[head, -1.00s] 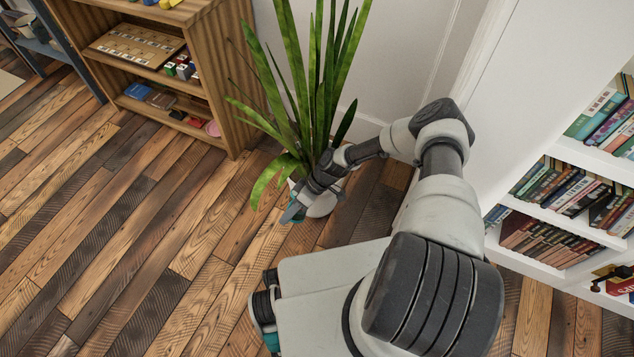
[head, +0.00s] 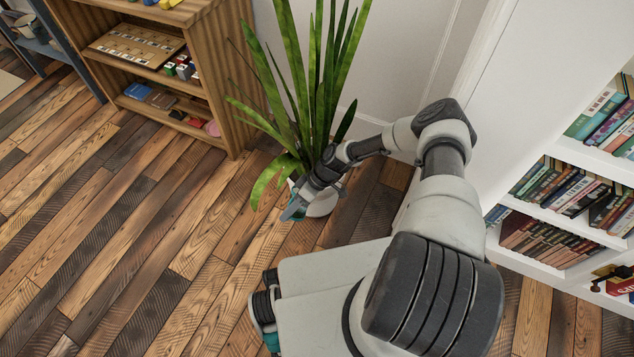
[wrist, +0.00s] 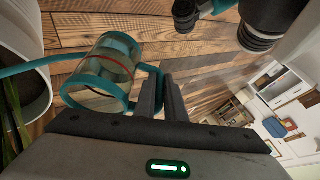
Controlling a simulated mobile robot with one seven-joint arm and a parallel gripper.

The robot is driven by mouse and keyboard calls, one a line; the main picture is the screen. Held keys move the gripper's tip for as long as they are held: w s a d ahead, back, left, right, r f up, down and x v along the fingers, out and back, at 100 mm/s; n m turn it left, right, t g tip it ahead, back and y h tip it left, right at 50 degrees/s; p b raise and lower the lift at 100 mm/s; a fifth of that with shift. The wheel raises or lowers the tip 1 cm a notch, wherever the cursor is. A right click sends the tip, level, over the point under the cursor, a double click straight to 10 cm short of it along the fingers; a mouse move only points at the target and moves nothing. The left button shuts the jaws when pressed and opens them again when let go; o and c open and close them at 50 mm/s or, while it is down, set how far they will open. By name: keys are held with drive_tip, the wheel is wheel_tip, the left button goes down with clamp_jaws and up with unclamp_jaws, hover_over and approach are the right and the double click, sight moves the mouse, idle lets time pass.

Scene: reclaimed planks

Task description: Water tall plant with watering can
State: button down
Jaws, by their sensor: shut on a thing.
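The tall plant (head: 312,85) has long upright green leaves and stands by the wall in a white pot (head: 323,204). The pot's rim and wall also show at the left of the wrist view (wrist: 30,60). The watering can (wrist: 108,68) has a see-through body with teal rims and a red band. It looks tipped over, and its teal spout reaches left to the pot's opening. My gripper (wrist: 162,88) is shut on the can's teal handle. In the head view my gripper (head: 296,208) is beside the pot and hides most of the can. No water stream is visible.
A wooden shelf (head: 232,75) with games stands left of the plant. A white bookcase (head: 570,210) full of books is at the right, beyond my arm. The plank floor (head: 130,220) at the left and front is clear.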

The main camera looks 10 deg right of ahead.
drive_tip(key=shift+w+d+r+y, duration=0.15)
drive_tip(key=shift+w+r, duration=0.05)
drive_tip(key=shift+r, duration=0.25)
drive_tip(key=shift+w+d+r+y, duration=0.15)
drive_tip(key=shift+r, duration=0.3)
idle(0.8)
drive_tip(key=s+a+f+t+h+p, duration=0.2)
drive_tip(key=f, duration=0.3)
drive_tip(key=s+a+f+n+t+h+p, duration=0.1)
drive_tip(key=s+a+f+t+h+p, duration=0.1)
drive_tip(key=f, duration=0.4)
drive_tip(key=shift+s+f+h+p, duration=0.25)
drive_tip(key=shift+f+h+p, duration=0.05)
drive_tip(key=shift+a, duration=0.1)
